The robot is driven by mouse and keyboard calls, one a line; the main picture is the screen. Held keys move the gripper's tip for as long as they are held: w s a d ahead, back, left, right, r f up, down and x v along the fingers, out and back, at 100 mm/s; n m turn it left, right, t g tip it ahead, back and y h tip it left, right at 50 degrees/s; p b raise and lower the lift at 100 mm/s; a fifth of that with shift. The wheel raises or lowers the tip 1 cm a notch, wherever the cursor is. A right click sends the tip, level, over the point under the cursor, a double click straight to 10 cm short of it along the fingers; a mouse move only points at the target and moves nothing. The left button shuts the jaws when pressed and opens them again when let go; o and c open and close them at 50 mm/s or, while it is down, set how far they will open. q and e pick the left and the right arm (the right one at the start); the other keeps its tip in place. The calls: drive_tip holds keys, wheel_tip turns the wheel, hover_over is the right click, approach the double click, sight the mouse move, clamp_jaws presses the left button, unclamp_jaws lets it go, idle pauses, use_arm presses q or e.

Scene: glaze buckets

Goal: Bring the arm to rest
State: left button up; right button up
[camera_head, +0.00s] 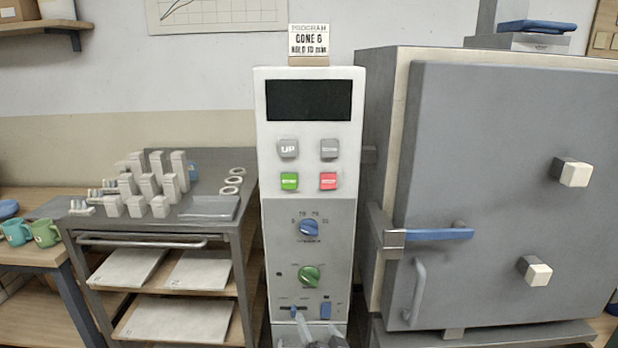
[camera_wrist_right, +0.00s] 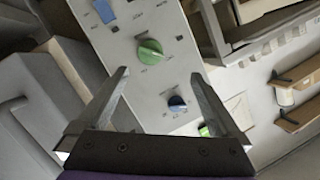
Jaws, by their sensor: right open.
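My right gripper (camera_head: 318,326) shows at the bottom of the head view, in front of the lower end of the control panel (camera_head: 308,215). In the right wrist view its two fingers (camera_wrist_right: 160,75) are spread apart with nothing between them. The panel face lies beyond the fingers, with a green knob (camera_wrist_right: 150,51) and a blue knob (camera_wrist_right: 177,103). I cannot tell whether the fingers touch the panel. My left gripper is in neither view.
A grey kiln (camera_head: 500,190) with a blue latch handle (camera_head: 438,235) stands right of the panel, its door closed. A cart (camera_head: 130,236) with small grey blocks (camera_head: 147,183) and white slabs stands left. Two mugs (camera_head: 45,232) sit on a bench at the far left.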

drive_tip(key=s+d+f+n+g+h, duration=0.1)
drive_tip(key=s+d+f+g, duration=0.35)
drive_tip(key=s, duration=0.65)
drive_tip(key=s+d+f+n+g+h, duration=0.1)
drive_tip(key=s+d+f+g+h, duration=0.15)
drive_tip(key=s+d, duration=0.6)
drive_tip(key=s+d+f+n+g+h, duration=0.1)
drive_tip(key=s+d+f+g, duration=0.25)
drive_tip(key=s, duration=1.05)
use_arm(q)
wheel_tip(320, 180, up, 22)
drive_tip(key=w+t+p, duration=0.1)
drive_tip(key=p, duration=1.8)
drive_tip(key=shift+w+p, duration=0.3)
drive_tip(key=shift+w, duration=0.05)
use_arm(e)
wheel_tip(320, 180, up, 22)
drive_tip(key=w+t, duration=0.1)
drive_tip(key=w, duration=0.1)
drive_tip(key=shift+w+a+r, duration=0.15)
drive_tip(key=shift+w+a, duration=0.05)
drive_tip(key=shift+a, duration=0.25)
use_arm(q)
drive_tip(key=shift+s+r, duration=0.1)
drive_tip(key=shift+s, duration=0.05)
use_arm(e)
drive_tip(key=shift+s+y, duration=0.15)
drive_tip(key=shift+y, duration=0.1)
drive_tip(key=shift+c, duration=0.3)
